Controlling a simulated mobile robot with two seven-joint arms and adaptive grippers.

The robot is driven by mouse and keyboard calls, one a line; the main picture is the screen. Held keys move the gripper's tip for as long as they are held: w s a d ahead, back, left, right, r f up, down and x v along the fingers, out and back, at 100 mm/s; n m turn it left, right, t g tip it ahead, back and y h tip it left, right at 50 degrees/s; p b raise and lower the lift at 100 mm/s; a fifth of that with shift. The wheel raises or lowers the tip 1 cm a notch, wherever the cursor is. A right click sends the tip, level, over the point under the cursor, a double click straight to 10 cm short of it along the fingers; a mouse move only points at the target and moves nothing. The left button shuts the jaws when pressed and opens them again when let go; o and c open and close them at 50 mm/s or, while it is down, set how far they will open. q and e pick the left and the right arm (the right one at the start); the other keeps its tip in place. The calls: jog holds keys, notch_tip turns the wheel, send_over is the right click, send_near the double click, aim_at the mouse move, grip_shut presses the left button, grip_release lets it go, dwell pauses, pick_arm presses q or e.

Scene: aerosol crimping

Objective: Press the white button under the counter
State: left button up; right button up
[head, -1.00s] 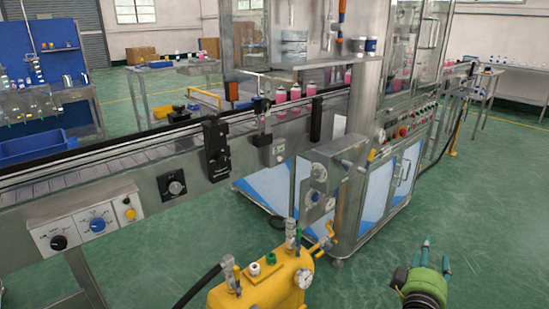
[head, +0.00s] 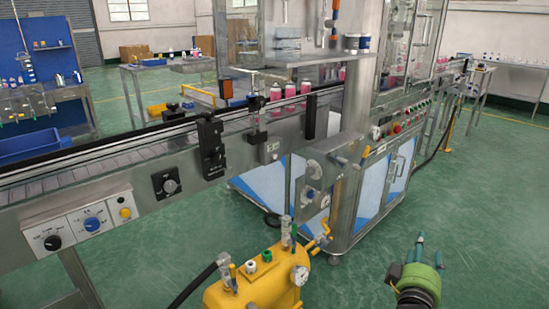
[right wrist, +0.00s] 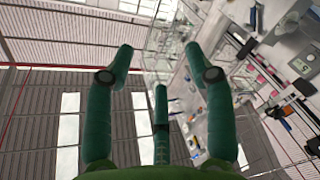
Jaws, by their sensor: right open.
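My right gripper (head: 417,262) is at the lower right in the head view, over the green floor, away from the machine. Its green fingers are spread open and empty, as the right wrist view (right wrist: 157,72) also shows. The steel conveyor (head: 70,188) runs across the head view. Under its edge at the left is a pale control panel (head: 74,242) with a black knob, a blue knob and a yellow button (head: 125,212). A row of small buttons (head: 398,127) lines the machine's front. I cannot single out a white button with certainty. My left gripper is not in view.
A yellow tank (head: 262,287) with a gauge and valves stands in front of the machine. The machine's blue and white cabinet (head: 378,192) is behind it. Pink bottles (head: 290,90) stand on the conveyor. The green floor (head: 490,200) at the right is clear.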

grip_shut()
dwell(1.0)
